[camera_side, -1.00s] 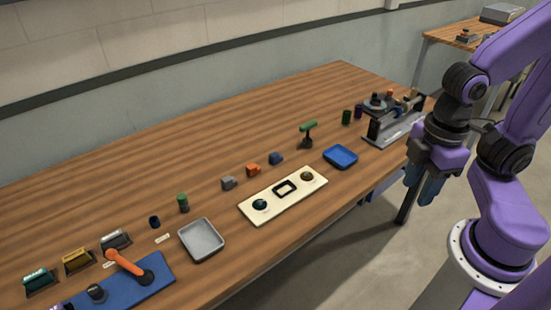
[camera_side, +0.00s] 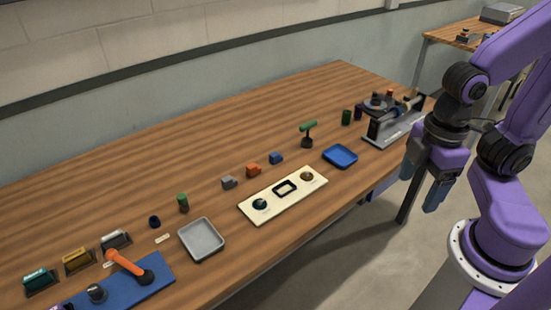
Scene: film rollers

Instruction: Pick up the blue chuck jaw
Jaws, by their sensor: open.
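The blue chuck jaw (camera_side: 276,158) is a small dark-blue block. It lies on the wooden table, at the right end of a short row with an orange block (camera_side: 253,170) and a grey block (camera_side: 229,182). My gripper (camera_side: 422,189) hangs in front of the table's right end, over the floor side, well to the right of the blue jaw. Its blue fingers point down, spread apart, with nothing between them.
A cream panel (camera_side: 262,190) lies in front of the blocks. A blue tray (camera_side: 340,157) and a green-topped handle (camera_side: 308,132) stand right of the blue jaw. A grey metal fixture (camera_side: 397,130) stands at the right end. The table behind the blocks is clear.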

